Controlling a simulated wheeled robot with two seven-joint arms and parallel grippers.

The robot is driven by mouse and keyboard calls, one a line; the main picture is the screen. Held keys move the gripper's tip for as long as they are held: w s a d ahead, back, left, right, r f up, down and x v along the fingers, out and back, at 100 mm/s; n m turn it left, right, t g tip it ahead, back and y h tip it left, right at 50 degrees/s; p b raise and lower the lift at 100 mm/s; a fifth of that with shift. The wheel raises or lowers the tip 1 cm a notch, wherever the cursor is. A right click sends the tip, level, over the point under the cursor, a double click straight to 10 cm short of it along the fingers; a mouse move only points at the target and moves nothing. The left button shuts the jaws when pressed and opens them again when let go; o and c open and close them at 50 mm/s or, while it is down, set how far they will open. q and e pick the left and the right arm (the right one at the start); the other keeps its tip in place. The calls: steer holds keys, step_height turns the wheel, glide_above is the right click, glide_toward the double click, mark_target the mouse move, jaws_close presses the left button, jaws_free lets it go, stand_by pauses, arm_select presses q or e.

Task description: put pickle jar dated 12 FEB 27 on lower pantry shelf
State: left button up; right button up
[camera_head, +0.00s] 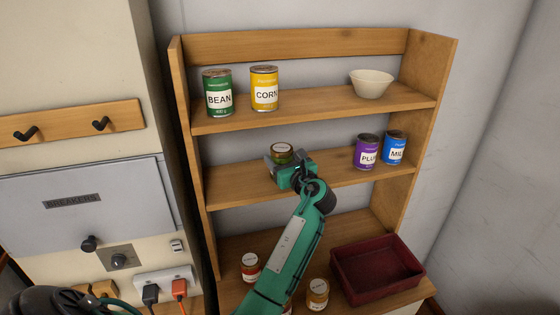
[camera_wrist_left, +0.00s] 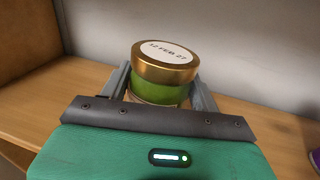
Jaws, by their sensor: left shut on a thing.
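The pickle jar dated 12 FEB 27 (camera_head: 282,149) is at the middle board of the shelf unit, left of its centre. In the left wrist view the jar (camera_wrist_left: 160,75) is upright, with green contents, a gold lid and a white date label on top. My left gripper (camera_head: 283,162) is shut on it, one finger on each side; the wrist view shows the gripper (camera_wrist_left: 160,88) too. The gripper hides the jar's base, so I cannot tell whether it touches the board (camera_head: 235,184). My right gripper is not in view.
A purple can (camera_head: 367,152) and a blue can (camera_head: 395,148) stand on the same board at the right. Green (camera_head: 218,94) and yellow cans (camera_head: 264,89) and a bowl (camera_head: 372,83) are above. Jars (camera_head: 250,267) (camera_head: 317,294) and a red bin (camera_head: 376,268) are below.

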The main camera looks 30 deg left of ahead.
arm_select(q)
steer(key=shift+s+d+r, duration=0.1)
steer(key=shift+d+r, duration=0.05)
steer(key=shift+d, duration=0.05)
steer(key=o, duration=0.9)
steer(key=shift+d, duration=0.2)
steer(key=o, duration=0.4)
steer(key=shift+f, duration=0.2)
steer(key=shift+c, duration=0.2)
steer(key=shift+a, duration=0.15)
steer(key=shift+r, duration=0.15)
steer(key=shift+s+d, duration=0.15)
steer(key=shift+d, duration=0.25)
steer(key=b+v, duration=0.4)
steer(key=v, duration=0.7)
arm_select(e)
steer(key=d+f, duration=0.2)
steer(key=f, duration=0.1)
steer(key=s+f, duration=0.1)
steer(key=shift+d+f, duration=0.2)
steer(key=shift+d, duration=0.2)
